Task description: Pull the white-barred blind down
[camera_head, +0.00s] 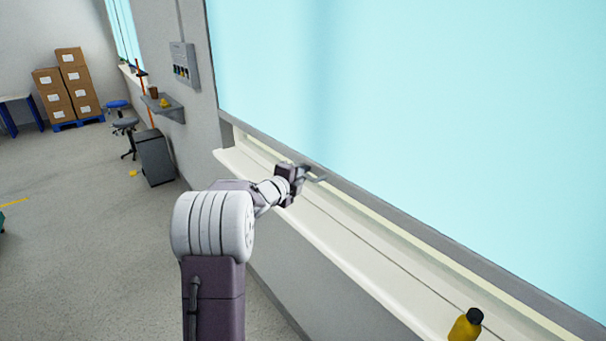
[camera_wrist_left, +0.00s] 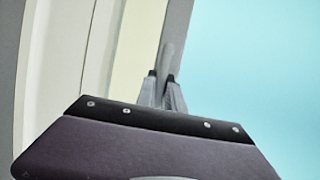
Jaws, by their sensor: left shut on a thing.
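The blind (camera_head: 400,90) is a large light-blue sheet over the window, with a bottom bar (camera_head: 450,245) that looks grey here. The bar hangs a little above the cream window sill (camera_head: 360,255). In the left wrist view, the gripper's two fingertips (camera_wrist_left: 163,80) are shut on the grey bar (camera_wrist_left: 173,48), with the blue sheet (camera_wrist_left: 250,70) to the right. The fingers hide the held part of the bar. My right gripper is not in view.
A yellow bottle with a black cap (camera_head: 466,325) stands on the sill at the lower right. A grey control panel (camera_head: 184,64) and a small shelf (camera_head: 165,108) are on the wall at left. Stools, a grey cabinet (camera_head: 157,158) and stacked boxes (camera_head: 78,82) stand farther back.

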